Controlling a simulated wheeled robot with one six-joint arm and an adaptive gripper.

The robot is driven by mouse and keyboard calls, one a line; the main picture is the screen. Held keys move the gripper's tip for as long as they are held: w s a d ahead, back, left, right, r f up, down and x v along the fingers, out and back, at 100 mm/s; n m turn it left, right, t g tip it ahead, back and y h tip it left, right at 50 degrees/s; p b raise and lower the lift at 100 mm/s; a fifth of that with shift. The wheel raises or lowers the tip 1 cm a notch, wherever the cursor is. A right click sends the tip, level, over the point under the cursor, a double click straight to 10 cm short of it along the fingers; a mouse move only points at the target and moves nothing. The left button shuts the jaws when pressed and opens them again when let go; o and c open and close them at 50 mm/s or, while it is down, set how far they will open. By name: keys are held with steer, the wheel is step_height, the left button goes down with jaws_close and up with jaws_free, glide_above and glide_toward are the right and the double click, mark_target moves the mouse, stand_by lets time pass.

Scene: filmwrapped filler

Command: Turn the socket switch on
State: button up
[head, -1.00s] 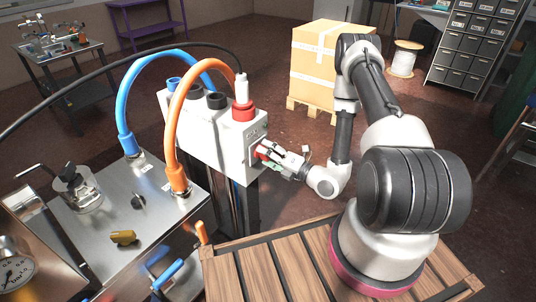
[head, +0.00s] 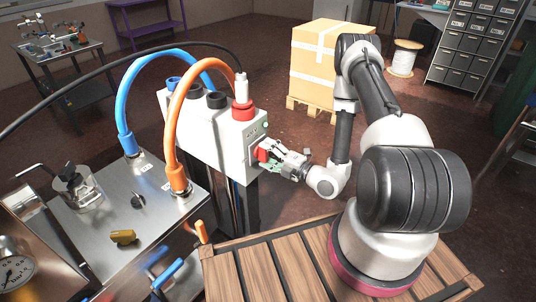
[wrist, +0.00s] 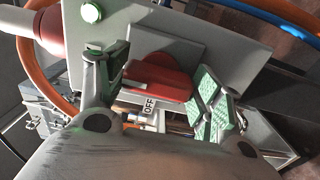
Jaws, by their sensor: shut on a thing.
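The socket switch is a red handle (head: 262,155) on the end face of a pale grey socket box (head: 220,143). In the wrist view the red handle (wrist: 155,75) lies between the two green-padded fingers of my gripper (wrist: 160,78), which is shut on it. A green lamp (wrist: 92,12) looks lit on the same face. In the head view my gripper (head: 268,160) reaches the box from the right and partly hides the switch plate.
Blue and orange hoses arch over the metal bench (head: 105,205) at left. A wooden slatted platform (head: 300,265) lies below my arm. A carton (head: 318,65) stands behind.

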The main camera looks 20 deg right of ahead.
steer(key=o, duration=1)
steer(key=shift+o, duration=0.2)
steer(key=shift+d, duration=0.1)
steer(key=v, duration=1.2)
